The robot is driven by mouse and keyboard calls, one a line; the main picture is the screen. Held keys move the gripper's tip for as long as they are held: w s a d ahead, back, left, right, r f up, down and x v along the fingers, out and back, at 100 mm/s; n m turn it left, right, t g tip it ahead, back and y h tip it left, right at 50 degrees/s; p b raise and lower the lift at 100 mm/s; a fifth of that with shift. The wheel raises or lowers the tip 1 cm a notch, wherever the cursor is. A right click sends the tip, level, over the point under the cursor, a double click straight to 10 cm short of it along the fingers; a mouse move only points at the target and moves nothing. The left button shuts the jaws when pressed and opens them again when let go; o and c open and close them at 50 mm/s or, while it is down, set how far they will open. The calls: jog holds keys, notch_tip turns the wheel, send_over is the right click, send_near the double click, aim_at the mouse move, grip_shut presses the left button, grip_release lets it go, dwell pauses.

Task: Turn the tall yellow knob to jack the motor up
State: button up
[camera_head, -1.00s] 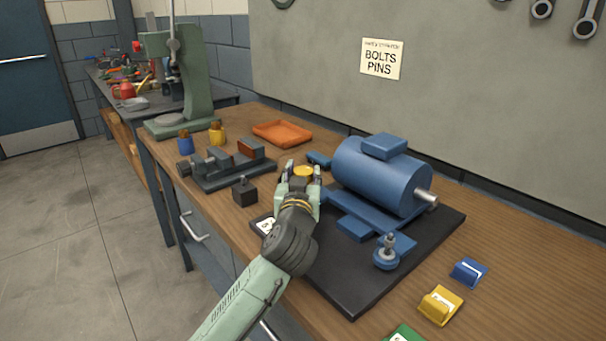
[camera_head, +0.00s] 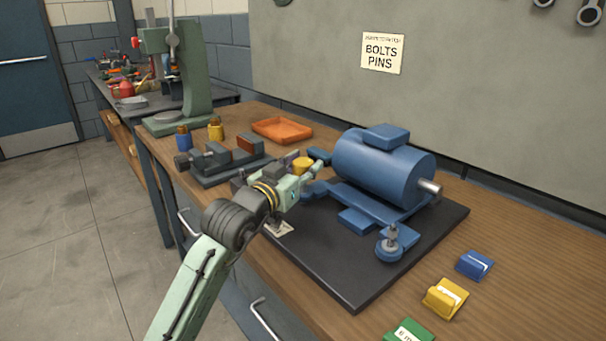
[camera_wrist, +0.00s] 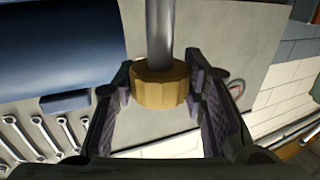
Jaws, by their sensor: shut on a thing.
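The yellow knob (camera_head: 302,164) stands at the left end of the blue motor (camera_head: 382,168). My gripper (camera_head: 311,172) has its fingers on either side of the knob, shut on it. In the wrist view, the ridged yellow knob (camera_wrist: 161,85) sits between the dark fingertip pads, with a grey shaft (camera_wrist: 159,30) running from it. The motor rests on a blue mount above a black base plate (camera_head: 345,290). The motor's blue side also shows at the upper left of the wrist view (camera_wrist: 60,45). My gripper hides the lower part of the knob's stem in the head view.
A grey vise (camera_head: 225,165) and an orange tray (camera_head: 281,130) lie behind and left of my gripper. A blue foot with an upright bolt (camera_head: 390,246) is at the plate's front. Blue (camera_head: 474,265), yellow (camera_head: 445,298) and green (camera_head: 408,331) blocks stand at right.

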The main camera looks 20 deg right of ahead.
jog(key=m+g+h+b, duration=0.2)
jog(key=g, duration=0.1)
jog(key=shift+w+f, duration=0.1)
jog(key=shift+f, duration=0.1)
jog(key=m+g+b, duration=0.1)
jog(key=g, duration=0.1)
jog(key=m+g+h+b, duration=0.1)
jog(key=m+g, duration=0.1)
jog(key=shift+r+h, duration=0.1)
jog(key=shift+h, duration=0.2)
jog(key=m+g, duration=0.2)
jog(key=g, duration=0.1)
jog(key=m+g, duration=0.1)
jog(key=g, duration=0.1)
jog(key=shift+d+r+m+g+h+p, duration=0.1)
jog(key=shift+r+m+g+h+p, duration=0.1)
jog(key=shift+m+g+h+p, duration=0.15)
jog(key=m+g+p, duration=0.1)
jog(key=m+g, duration=0.1)
jog(key=g, duration=0.1)
jog(key=shift+g, duration=0.45)
jog(key=shift+f+m, duration=0.2)
jog(key=shift+m, duration=0.05)
jog(key=shift+s+f, duration=0.15)
jog(key=shift+s, duration=0.05)
jog(key=o, duration=1)
jog(key=shift+o, duration=1)
jog(key=shift+w+r, duration=0.1)
jog(key=shift+r, duration=0.1)
